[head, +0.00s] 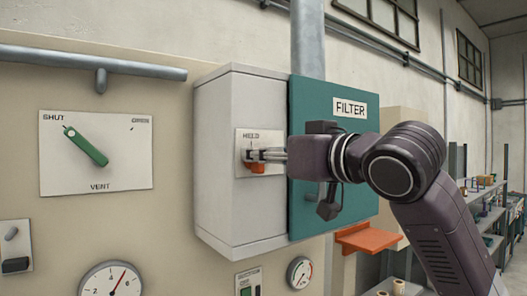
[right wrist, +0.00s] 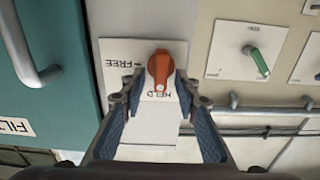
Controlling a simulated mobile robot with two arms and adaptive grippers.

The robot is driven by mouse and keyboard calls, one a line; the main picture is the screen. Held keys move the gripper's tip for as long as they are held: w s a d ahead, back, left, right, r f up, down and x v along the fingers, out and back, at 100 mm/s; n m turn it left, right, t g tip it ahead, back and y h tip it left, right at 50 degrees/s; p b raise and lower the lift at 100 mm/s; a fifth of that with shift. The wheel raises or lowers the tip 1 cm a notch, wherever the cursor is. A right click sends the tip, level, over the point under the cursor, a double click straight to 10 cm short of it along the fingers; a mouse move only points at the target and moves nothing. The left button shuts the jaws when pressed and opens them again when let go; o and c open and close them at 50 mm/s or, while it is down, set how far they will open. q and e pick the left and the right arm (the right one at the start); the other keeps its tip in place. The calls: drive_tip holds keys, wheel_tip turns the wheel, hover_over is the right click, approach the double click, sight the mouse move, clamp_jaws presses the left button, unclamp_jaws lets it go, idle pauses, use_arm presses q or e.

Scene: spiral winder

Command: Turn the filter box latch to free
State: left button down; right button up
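The filter box latch is an orange-red knob (head: 256,168) on a white plate (head: 244,168) on the pale side of the filter box (head: 225,120). In the right wrist view, which is upside down, the knob (right wrist: 160,68) has its narrow end toward the HELD label; the FREE label (right wrist: 128,62) is off to the left. My right gripper (head: 254,155) is at the plate. In the wrist view its fingertips (right wrist: 159,80) are apart, one on each side of the knob, with a narrow gap showing. Firm contact cannot be seen. My left gripper is not in view.
The box's teal front (head: 305,140) carries a FILTER sign (head: 350,108) and stands close beside my right arm. A green-handled vent dial (head: 88,148) and a gauge (head: 110,281) are on the panel at left. An orange shelf (head: 368,239) is below right.

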drive_tip(key=shift+c, duration=0.4)
clamp_jaws()
drive_tip(key=shift+m, duration=0.3)
drive_tip(key=m+b, duration=0.2)
drive_tip(key=m, duration=0.3)
drive_tip(key=f+m+b, duration=0.1)
drive_tip(key=m+b, duration=0.1)
drive_tip(key=m, duration=0.4)
drive_tip(key=d+m+b, duration=0.1)
drive_tip(key=m+b, duration=0.2)
drive_tip(key=m, duration=0.3)
drive_tip(key=shift+w+f, duration=0.15)
drive_tip(key=shift+w, duration=0.25)
drive_tip(key=shift+m, duration=0.3)
drive_tip(key=shift+o, duration=0.4)
unclamp_jaws()
